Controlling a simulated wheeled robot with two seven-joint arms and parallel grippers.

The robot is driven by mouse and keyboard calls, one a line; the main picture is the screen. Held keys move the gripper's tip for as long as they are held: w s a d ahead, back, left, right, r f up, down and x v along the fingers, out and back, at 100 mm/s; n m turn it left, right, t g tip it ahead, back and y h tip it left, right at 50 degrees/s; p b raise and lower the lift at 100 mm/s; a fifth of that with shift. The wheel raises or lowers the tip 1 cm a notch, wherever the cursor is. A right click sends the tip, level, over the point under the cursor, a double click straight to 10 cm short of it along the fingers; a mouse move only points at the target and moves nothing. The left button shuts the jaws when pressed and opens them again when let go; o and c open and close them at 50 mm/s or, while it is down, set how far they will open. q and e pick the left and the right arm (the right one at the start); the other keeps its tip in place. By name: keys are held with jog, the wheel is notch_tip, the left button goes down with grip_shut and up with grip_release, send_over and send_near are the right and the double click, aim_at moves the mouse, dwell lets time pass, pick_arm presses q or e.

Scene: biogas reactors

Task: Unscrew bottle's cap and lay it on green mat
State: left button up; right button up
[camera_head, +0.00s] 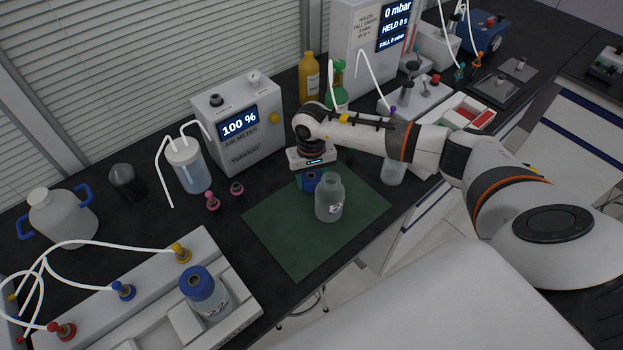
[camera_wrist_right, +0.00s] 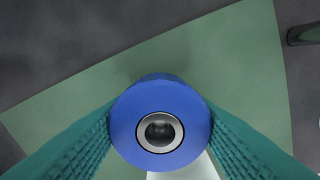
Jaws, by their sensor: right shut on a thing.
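A clear bottle (camera_head: 329,203) with a small label stands upright and open-topped on the green mat (camera_head: 285,245). My right gripper (camera_head: 308,183) is just behind the bottle, over the mat, pointing down. Its teal fingers are shut on a blue cap (camera_head: 314,180), which is apart from the bottle's neck. In the right wrist view the blue cap (camera_wrist_right: 127,125), with a metal ring and dark centre, sits between the fingers over the green mat (camera_wrist_right: 235,75). Whether the cap touches the mat cannot be told. My left gripper is out of view.
Another blue-capped bottle (camera_head: 205,293) stands in a white rack at the front left. The air meter (camera_head: 240,125) and a tubed bottle (camera_head: 187,165) stand behind the mat. Red and pink fittings (camera_head: 212,201) lie left of it. The mat's front left part is clear.

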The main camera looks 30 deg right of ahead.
notch_tip(320, 180, down, 2)
jog(key=shift+f, duration=0.1)
jog(key=shift+f, duration=0.1)
jog(key=o, duration=1.1)
